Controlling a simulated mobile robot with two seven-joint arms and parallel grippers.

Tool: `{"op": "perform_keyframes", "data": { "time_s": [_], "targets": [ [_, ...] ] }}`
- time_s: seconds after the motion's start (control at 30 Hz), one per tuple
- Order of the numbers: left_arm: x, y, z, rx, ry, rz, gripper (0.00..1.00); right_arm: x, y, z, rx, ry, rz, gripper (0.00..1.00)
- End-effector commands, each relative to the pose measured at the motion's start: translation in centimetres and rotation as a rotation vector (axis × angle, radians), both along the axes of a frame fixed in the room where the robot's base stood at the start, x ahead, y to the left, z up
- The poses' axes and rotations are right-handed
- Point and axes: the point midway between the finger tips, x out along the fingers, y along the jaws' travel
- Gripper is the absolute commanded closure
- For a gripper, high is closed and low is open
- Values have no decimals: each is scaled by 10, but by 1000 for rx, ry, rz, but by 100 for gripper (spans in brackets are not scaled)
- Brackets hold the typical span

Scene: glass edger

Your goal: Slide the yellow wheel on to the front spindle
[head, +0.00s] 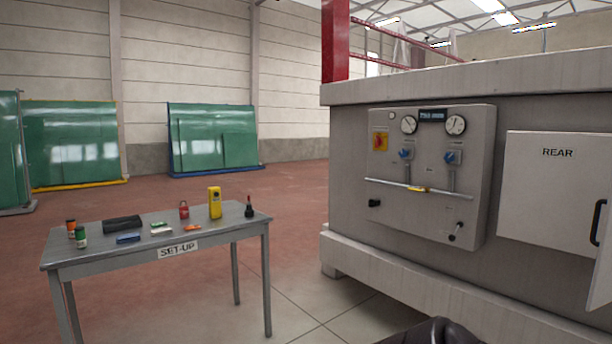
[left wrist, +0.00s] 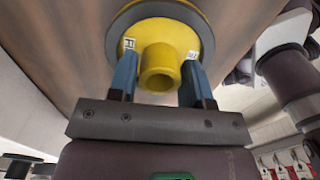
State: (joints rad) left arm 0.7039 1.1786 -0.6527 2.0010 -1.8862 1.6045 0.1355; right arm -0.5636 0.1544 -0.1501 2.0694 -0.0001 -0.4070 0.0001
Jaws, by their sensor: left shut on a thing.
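The yellow wheel (left wrist: 160,30) shows in the left wrist view as a yellow disc with a grey rim and a round yellow hub that juts toward the camera. My left gripper (left wrist: 158,66) is shut on the wheel, its two blue fingers one on each side of the hub. Small white labels are on the disc beside the fingertips. The front spindle cannot be made out in either view. My right gripper is not in view.
The grey machine (head: 350,200) fills the right of the head view, with a gauge panel (head: 470,190) and a door marked REAR (head: 550,185). A SET-UP table (head: 105,235) with small items stands at left. Open floor lies between them.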

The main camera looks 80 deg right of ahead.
Motion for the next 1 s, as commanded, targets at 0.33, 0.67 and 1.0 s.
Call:
{"op": "perform_keyframes", "data": {
  "time_s": [0.33, 0.67, 1.0],
  "targets": [
    [1, 0, 24, 0, -5, 0, 93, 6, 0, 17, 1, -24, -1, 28],
    [1, 0, 45, 0, -6, 0, 93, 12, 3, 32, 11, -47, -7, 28],
    [0, 0, 66, 1, -5, 0, 93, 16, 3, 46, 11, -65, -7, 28]
  ]
}}
